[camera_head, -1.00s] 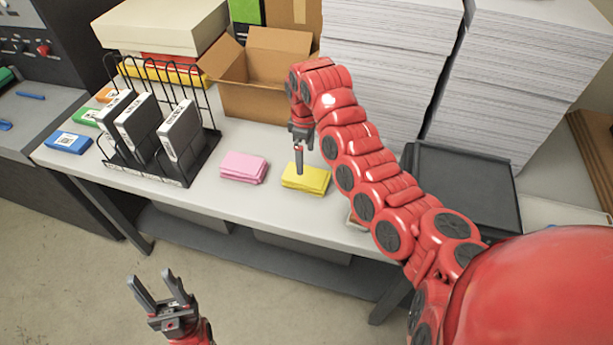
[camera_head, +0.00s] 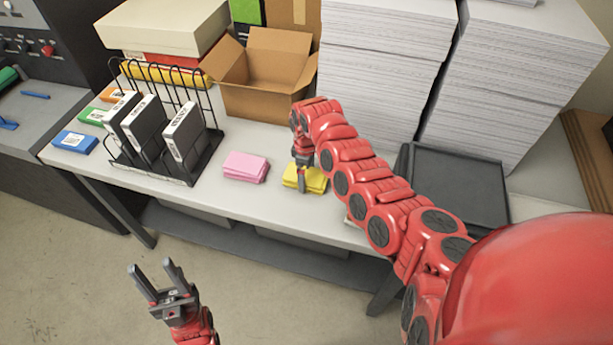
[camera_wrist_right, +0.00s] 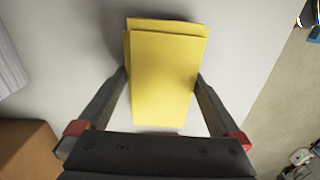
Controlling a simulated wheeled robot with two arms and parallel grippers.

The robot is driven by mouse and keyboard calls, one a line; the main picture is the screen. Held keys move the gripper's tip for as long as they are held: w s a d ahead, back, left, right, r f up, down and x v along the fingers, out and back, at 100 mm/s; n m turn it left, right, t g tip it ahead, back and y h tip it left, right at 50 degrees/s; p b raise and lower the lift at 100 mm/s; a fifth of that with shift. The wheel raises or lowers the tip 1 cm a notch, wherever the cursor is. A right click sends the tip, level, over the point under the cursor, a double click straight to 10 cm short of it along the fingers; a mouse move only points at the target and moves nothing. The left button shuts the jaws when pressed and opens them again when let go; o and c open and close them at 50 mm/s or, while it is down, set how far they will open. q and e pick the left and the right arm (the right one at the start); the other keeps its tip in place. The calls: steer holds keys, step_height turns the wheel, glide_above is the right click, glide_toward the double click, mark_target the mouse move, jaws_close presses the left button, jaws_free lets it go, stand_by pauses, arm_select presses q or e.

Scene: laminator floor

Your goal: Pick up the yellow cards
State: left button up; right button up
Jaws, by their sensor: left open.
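The yellow cards (camera_head: 316,181) lie in a small stack on the table, right of the pink stack. My right gripper (camera_head: 302,188) is down at the yellow cards and hides part of them in the head view. In the right wrist view, the yellow cards (camera_wrist_right: 163,80) fill the space between the two fingers of my right gripper (camera_wrist_right: 161,76). The fingers are apart, one along each side, very close to the edges; firm contact cannot be made out. My left gripper (camera_head: 152,266) is open and empty, low over the floor in front of the table.
Pink cards (camera_head: 245,167) lie just left of the yellow ones. A black wire rack (camera_head: 205,160) with binders stands further left. An open cardboard box (camera_head: 262,98) and tall paper stacks (camera_head: 375,80) are behind. A dark tray (camera_head: 455,190) lies to the right.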

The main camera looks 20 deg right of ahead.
steer(key=c, duration=1.4)
steer(key=shift+o, duration=0.2)
steer(key=shift+r, duration=0.15)
